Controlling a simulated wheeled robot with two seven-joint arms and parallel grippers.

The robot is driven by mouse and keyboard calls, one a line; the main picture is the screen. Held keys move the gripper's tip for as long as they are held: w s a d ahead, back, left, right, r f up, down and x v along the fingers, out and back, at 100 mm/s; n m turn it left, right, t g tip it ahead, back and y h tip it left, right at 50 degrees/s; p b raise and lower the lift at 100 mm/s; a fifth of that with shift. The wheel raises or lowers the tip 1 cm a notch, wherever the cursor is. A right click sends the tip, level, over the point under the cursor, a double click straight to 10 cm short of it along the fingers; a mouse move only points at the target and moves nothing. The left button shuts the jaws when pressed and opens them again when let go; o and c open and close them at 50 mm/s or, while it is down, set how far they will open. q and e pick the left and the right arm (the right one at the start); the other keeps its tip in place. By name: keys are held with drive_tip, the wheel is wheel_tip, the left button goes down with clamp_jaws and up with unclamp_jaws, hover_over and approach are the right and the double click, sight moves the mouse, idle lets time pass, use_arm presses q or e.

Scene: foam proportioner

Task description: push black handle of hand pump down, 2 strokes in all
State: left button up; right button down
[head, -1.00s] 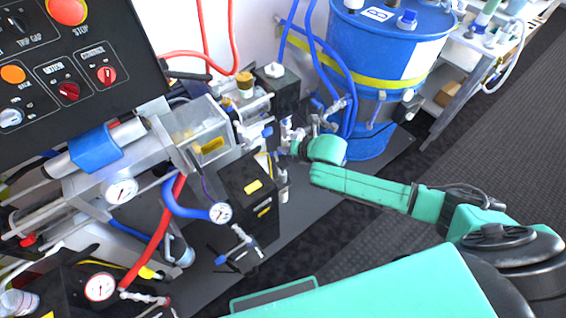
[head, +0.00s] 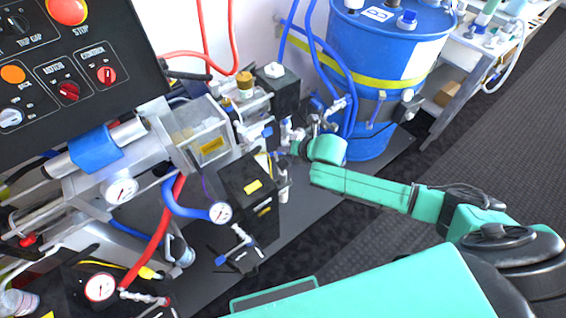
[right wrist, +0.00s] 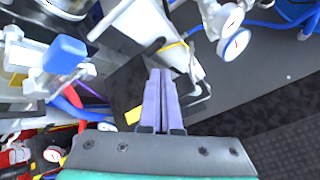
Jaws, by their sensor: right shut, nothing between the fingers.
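A black bar-shaped grip (head: 187,76) sticks out beside the control panel, above the clear-sided metal housing; I cannot tell for sure that it is the hand pump's handle. My right gripper (head: 291,148) is by the small valves and fittings right of the black block (head: 247,183), well apart from that grip. In the right wrist view its two pale fingers (right wrist: 161,88) are together and empty, in front of the black block (right wrist: 128,88) with a yellow label. I cannot tell whether they touch anything. My left gripper is not in view.
A blue drum (head: 385,65) with a yellow band stands behind my right arm. Blue and red hoses, gauges (head: 220,212) and a blue valve knob (right wrist: 66,52) crowd the area. The control panel (head: 75,65) fills the upper left. Open dark floor (head: 440,165) lies to the right.

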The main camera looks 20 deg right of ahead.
idle(0.5)
drive_tip(key=r+m, duration=0.1)
drive_tip(key=m, duration=0.4)
drive_tip(key=r+m, duration=0.1)
drive_tip(key=m, duration=0.5)
drive_tip(key=r+m, duration=0.2)
drive_tip(key=m, duration=0.3)
drive_tip(key=shift+w+d+m+y, duration=0.15)
drive_tip(key=shift+d+m+y, duration=0.15)
drive_tip(key=shift+m+y, duration=0.1)
drive_tip(key=shift+f, duration=0.1)
drive_tip(key=b, duration=0.9)
hover_over(286, 165)
wheel_tip(286, 165, down, 8)
drive_tip(key=shift+w+r, duration=0.1)
drive_tip(key=shift+f, duration=0.55)
